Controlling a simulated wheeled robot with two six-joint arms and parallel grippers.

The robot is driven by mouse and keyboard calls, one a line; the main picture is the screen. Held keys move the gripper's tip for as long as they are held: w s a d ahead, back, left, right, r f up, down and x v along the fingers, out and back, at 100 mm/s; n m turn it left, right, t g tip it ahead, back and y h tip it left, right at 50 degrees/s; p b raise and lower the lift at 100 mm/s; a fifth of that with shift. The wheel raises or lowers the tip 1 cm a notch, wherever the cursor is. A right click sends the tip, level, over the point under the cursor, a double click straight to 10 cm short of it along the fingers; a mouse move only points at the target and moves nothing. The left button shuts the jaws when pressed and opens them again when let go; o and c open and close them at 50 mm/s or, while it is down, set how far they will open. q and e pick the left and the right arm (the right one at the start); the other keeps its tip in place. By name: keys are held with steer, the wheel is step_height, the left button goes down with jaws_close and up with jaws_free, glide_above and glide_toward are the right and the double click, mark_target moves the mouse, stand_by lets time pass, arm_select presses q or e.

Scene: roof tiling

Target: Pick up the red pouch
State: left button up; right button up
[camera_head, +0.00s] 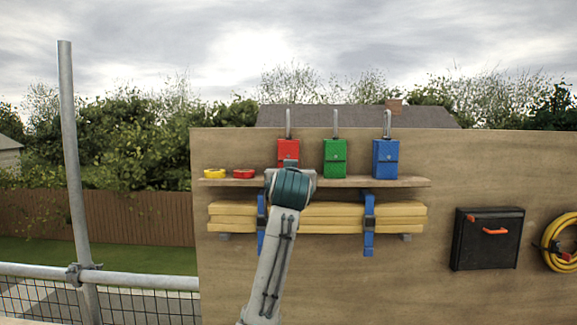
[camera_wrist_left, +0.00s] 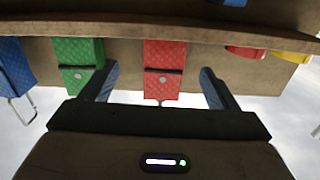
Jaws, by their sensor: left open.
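The red pouch (camera_head: 288,150) stands upright on a wooden shelf, with a metal hook above it. My left arm's wrist covers its lower part in the head view. In the left wrist view, which is upside down, the red pouch (camera_wrist_left: 165,62) shows between the two spread fingers of my left gripper (camera_wrist_left: 159,72). The gripper is open and faces the pouch; I cannot tell how far the fingertips reach along its sides. My right gripper is in neither view.
A green pouch (camera_head: 335,158) and a blue pouch (camera_head: 386,158) stand right of the red one on the shelf (camera_head: 405,183). Small yellow (camera_head: 214,173) and red (camera_head: 243,174) items lie to its left. Strapped yellow boards (camera_head: 330,217) sit below. A black case (camera_head: 488,240) hangs at right.

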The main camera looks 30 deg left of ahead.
mark_target(288, 148)
arm_select(q)
steer(key=w+a+p, duration=0.1)
steer(key=w+a+r, duration=0.1)
steer(key=w, duration=0.1)
steer(key=w+a+r+p, duration=0.1)
steer(key=shift+w+a+r+p, duration=0.15)
steer(key=shift+a+r+p, duration=0.1)
steer(key=shift+a+p, duration=0.1)
steer(key=p+x, duration=0.4)
steer(key=shift+w+a+r, duration=0.1)
steer(key=shift+w+a, duration=0.05)
steer(key=shift+w, duration=0.15)
steer(key=shift+w+a, duration=0.25)
steer(key=shift+d, duration=0.1)
steer(key=c, duration=1.3)
steer(key=shift+c, duration=0.2)
